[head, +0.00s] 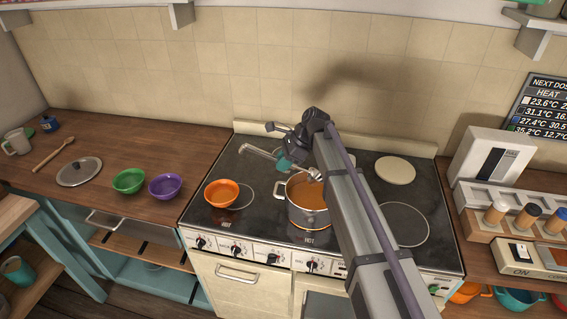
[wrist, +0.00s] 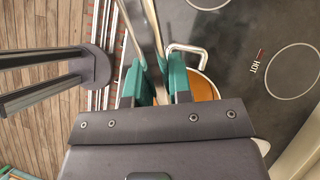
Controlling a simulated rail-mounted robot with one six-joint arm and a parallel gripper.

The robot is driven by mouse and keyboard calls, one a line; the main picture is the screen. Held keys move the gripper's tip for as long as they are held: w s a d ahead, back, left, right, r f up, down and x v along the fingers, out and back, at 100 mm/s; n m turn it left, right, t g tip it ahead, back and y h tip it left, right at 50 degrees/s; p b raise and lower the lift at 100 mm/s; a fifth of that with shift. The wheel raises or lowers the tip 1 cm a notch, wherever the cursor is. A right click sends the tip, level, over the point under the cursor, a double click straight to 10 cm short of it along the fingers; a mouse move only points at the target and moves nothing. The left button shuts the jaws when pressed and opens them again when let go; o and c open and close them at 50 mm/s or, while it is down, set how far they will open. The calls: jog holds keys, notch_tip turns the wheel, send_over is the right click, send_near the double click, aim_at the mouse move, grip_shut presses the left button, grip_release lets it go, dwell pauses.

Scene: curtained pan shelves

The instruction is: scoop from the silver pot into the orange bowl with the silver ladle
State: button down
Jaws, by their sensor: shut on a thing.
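The silver pot (head: 308,222) stands on the stove and holds orange-brown soup. It is partly hidden by my arm; its rim and looped handle also show in the wrist view (wrist: 187,48). The orange bowl (head: 222,193) sits on the stove to the left of the pot. My gripper (head: 288,162) is above the pot's back left rim, with teal fingers shut on the silver ladle (head: 260,151). The ladle's handle sticks out to the left; it also shows in the wrist view (wrist: 154,30). The ladle's scoop is mostly hidden, apparently over the pot.
A green bowl (head: 128,181), a purple bowl (head: 165,186) and a lid (head: 79,172) sit on the left counter. A round pale disc (head: 395,170) lies at the stove's back right. A rack of jars (head: 520,220) stands on the right counter.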

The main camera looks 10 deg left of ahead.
notch_tip(320, 180, down, 12)
jog(key=d+r+b, duration=0.1)
jog(key=d+b, duration=0.2)
jog(key=b, duration=0.8)
jog(key=r+p, duration=0.6)
jog(key=p, duration=0.1)
jog(key=a+r+p, duration=0.1)
jog(key=r+p, duration=0.2)
jog(key=r, duration=0.1)
jog(key=shift+w+a, duration=0.1)
jog(key=shift+w, duration=0.25)
jog(key=s+a+f+t+h, duration=0.1)
jog(key=a+f+t+h, duration=0.1)
jog(key=a+f+h, duration=0.1)
jog(key=shift+s+a+f+h, duration=0.4)
jog(key=shift+a+h, duration=0.3)
jog(key=shift+h, duration=0.4)
